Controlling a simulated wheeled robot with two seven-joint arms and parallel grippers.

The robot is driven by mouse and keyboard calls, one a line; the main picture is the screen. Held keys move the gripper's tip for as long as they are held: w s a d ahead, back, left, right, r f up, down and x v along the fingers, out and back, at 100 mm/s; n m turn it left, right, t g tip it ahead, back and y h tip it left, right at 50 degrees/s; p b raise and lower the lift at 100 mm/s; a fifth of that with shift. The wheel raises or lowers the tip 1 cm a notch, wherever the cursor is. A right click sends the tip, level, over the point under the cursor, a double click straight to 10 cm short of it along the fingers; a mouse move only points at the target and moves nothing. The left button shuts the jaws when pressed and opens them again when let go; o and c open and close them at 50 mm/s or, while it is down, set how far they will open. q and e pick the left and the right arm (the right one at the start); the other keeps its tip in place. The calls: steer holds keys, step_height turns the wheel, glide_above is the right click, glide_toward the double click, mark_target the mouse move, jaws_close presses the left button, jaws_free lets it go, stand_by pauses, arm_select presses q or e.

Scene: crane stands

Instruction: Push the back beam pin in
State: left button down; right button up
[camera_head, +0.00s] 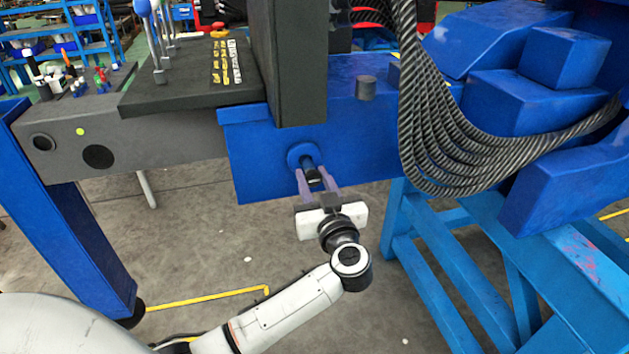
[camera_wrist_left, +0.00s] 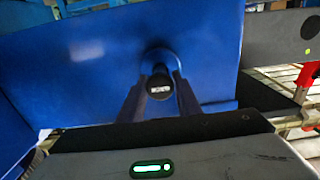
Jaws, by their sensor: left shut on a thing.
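The beam pin (camera_head: 312,173) is a dark cylinder sticking out of a round blue collar (camera_head: 304,155) on the side of the blue beam sleeve (camera_head: 255,165). My left gripper (camera_head: 316,177) is at the pin, its two fingers on either side of it and shut on it. In the left wrist view the pin's dark end (camera_wrist_left: 160,86), with a small pale label, sits between the fingertips (camera_wrist_left: 160,92), in front of the blue face. How deep the pin sits in the collar is hard to tell. My right gripper is not in view.
A grey beam (camera_head: 130,140) runs left from the sleeve to a blue leg (camera_head: 75,240). Black striped hoses (camera_head: 425,130) hang to the right of the gripper. A light blue stand (camera_head: 430,250) is at the lower right. The floor below is mostly clear.

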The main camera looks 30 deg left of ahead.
mark_target(314, 180)
arm_select(q)
steer(key=x, duration=0.3)
steer(key=shift+w+a+r, duration=0.15)
steer(key=shift+w+a, duration=0.1)
steer(key=shift+a, duration=0.05)
steer(key=c, duration=1.5)
jaws_free()
steer(key=shift+o, duration=1)
steer(key=shift+w+a, duration=0.1)
steer(key=v, duration=1)
